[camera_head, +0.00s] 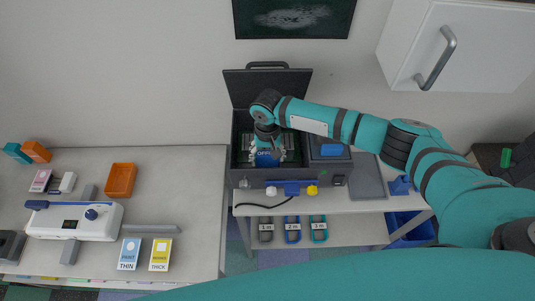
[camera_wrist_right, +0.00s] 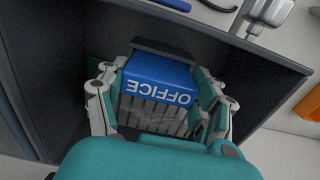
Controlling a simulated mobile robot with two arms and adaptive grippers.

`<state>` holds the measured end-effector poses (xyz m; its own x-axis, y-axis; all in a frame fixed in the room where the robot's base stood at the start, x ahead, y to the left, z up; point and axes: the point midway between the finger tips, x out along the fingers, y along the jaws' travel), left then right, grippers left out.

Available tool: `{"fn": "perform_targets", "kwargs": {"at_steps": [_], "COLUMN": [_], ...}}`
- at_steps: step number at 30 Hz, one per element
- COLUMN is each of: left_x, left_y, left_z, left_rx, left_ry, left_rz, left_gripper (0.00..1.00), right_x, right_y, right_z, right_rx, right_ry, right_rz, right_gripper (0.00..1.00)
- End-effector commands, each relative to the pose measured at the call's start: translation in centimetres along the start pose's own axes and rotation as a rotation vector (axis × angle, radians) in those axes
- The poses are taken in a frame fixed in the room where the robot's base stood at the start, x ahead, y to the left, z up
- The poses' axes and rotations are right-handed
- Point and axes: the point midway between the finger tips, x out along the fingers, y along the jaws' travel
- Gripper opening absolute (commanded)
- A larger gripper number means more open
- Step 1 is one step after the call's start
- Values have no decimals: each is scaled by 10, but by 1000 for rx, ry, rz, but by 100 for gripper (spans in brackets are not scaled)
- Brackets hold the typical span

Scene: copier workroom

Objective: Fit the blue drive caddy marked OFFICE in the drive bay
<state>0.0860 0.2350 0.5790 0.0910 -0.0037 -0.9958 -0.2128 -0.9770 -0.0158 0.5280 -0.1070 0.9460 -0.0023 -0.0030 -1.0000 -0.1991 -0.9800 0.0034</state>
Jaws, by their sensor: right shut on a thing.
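The blue drive caddy marked OFFICE (camera_head: 267,159) is inside the open dark case (camera_head: 238,168) on the right bench. My right gripper (camera_head: 267,146) reaches down into this case from above. In the right wrist view the caddy (camera_wrist_right: 158,76) sits between the fingers of my right gripper (camera_wrist_right: 160,88), which is shut on it. Its label reads upside down there. Grey slotted parts show below the label. The caddy's lower end and its contact with the bay are hidden, so I cannot tell how deep it sits. My left gripper is not in view.
The raised lid (camera_head: 267,86) stands behind the case. A dark unit with a blue patch (camera_head: 331,150) is right of the caddy. A grey mat (camera_head: 367,177) lies farther right, under my arm. A white cupboard (camera_head: 456,48) hangs above. Marked loops (camera_head: 292,230) sit on the lower shelf.

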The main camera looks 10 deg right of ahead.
Motion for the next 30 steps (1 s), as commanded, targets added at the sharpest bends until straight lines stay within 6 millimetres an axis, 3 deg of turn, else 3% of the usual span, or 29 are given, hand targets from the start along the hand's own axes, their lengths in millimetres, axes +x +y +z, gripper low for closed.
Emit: {"fn": "perform_targets", "kwargs": {"at_steps": [2, 3, 9, 20, 30], "left_x": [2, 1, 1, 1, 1], "left_y": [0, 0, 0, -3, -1], "left_z": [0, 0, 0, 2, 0], "left_rx": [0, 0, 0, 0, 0], "left_ry": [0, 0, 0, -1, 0], "left_rz": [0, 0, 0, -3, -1], "left_gripper": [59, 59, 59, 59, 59], "right_x": [2, 2, 2, -3, -68], "right_y": [0, 0, 0, 0, 0], "right_z": [0, 0, 0, 0, -1], "right_rx": [0, 0, 0, 0, -1], "right_ry": [0, 1, 1, 1, 4], "right_rz": [-1, -1, -1, -1, -3], "right_gripper": [29, 71, 96, 96, 96]}}
